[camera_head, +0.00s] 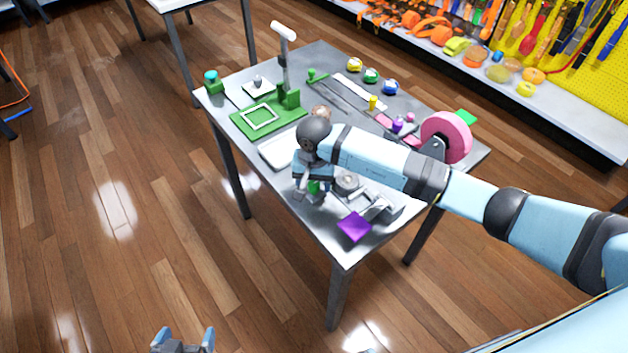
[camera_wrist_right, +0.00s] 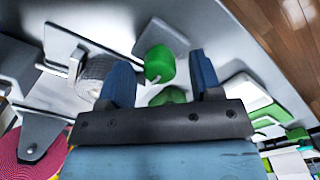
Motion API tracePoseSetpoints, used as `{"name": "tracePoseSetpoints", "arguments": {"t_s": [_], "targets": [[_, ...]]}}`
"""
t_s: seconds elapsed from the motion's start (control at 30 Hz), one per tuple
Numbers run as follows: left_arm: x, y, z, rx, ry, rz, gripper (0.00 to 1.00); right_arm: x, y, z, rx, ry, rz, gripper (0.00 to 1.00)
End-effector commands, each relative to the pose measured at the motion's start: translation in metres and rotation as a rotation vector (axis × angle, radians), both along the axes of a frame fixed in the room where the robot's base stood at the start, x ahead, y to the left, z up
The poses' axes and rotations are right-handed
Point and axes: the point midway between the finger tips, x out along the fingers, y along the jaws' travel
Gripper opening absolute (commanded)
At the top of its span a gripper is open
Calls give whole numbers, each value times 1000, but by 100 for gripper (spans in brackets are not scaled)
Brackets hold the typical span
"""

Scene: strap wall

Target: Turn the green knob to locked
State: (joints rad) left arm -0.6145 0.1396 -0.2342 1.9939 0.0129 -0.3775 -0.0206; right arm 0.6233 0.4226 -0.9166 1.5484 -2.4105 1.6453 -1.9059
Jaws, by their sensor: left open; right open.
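A green knob (camera_wrist_right: 159,63) with a rounded top shows in the right wrist view, in front of a grey plate (camera_wrist_right: 163,37). Only a small green patch of it (camera_head: 314,187) shows in the head view, under my right gripper (camera_head: 313,194). My right gripper is open, and in the wrist view the knob appears between its two blue fingers (camera_wrist_right: 160,75), with gaps on both sides. I cannot tell how deep the fingers reach around it. My left gripper (camera_head: 183,341) is open and empty at the bottom edge, away from the table. The locked mark is not visible.
The metal table (camera_head: 327,233) also holds a purple square (camera_head: 354,227), a green plate with a white frame (camera_head: 240,124), a pink wheel (camera_head: 447,137) and several small coloured knobs. A grey ribbed cylinder (camera_wrist_right: 97,72) stands close beside my right fingers. Floor left of the table is clear.

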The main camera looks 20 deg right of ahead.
Motion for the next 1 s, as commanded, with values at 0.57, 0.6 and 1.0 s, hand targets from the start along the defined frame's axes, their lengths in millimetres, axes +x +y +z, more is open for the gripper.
{"name": "tracePoseSetpoints", "arguments": {"t_s": [0.57, 0.6, 1.0], "targets": [[0, 0, -1, 0, 2, -1, 92, 0, 0, -4, 0, 0, 0, 10], [0, 0, -1, 0, 2, -1, 92, 0, 0, -4, 0, 0, 0, 10], [0, -1, -14, -1, -1, -1, 92, 1, -1, -6, -2, -4, -93, 10]]}}
